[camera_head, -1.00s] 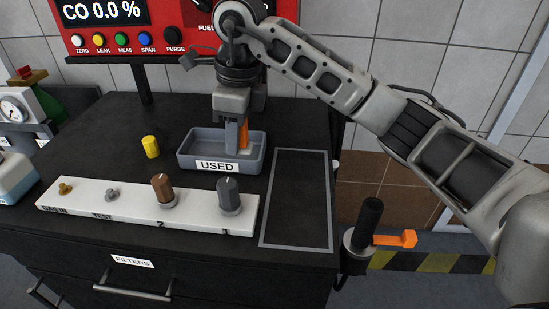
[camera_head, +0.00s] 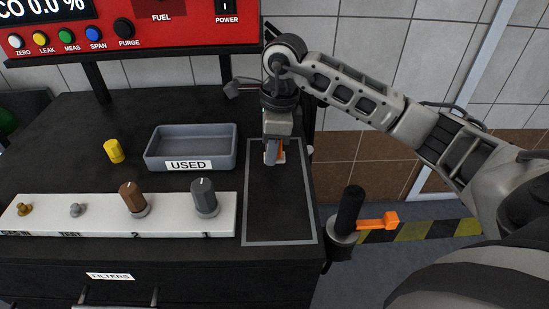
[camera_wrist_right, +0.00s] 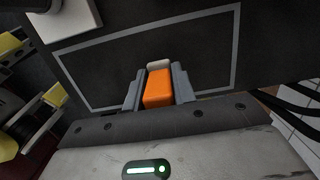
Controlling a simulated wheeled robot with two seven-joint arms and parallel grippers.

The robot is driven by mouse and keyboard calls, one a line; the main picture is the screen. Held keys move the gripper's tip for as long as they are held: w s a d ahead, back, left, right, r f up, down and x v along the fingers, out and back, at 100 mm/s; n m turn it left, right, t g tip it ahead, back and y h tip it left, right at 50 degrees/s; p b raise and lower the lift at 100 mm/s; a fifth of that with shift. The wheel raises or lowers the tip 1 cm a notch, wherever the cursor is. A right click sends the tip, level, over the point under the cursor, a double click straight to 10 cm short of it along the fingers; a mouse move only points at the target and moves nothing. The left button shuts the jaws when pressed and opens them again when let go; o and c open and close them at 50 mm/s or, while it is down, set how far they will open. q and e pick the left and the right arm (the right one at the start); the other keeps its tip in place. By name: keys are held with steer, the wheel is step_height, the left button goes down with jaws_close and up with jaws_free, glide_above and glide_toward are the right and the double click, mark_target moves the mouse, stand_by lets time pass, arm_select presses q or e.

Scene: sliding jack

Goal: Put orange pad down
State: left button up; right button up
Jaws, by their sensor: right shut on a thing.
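My right gripper (camera_head: 272,156) is at the far end of the grey-outlined rectangle (camera_head: 280,243) on the black bench top. It is shut on the orange pad (camera_head: 281,154), which shows beside the fingers. In the right wrist view the orange pad (camera_wrist_right: 158,92), with a pale end, sits between the two grey fingers of the gripper (camera_wrist_right: 157,86), against the outlined area. I cannot tell whether the pad touches the bench. My left gripper is in neither view.
The USED tray (camera_head: 190,164) looks empty, left of the rectangle. A yellow cylinder (camera_head: 114,151) stands left of it. A white panel (camera_head: 105,222) with several knobs lies in front. A red console (camera_head: 180,33) stands behind. A black handle with an orange lever (camera_head: 375,221) is at the right.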

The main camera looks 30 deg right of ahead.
steer(key=shift+s+d+f, duration=0.1)
steer(key=shift+d+f, duration=0.2)
steer(key=shift+f, duration=0.05)
step_height(320, 180, down, 2)
steer(key=shift+f, duration=0.6)
steer(key=shift+f, duration=0.1)
steer(key=o, duration=0.9)
steer(key=shift+o, duration=0.2)
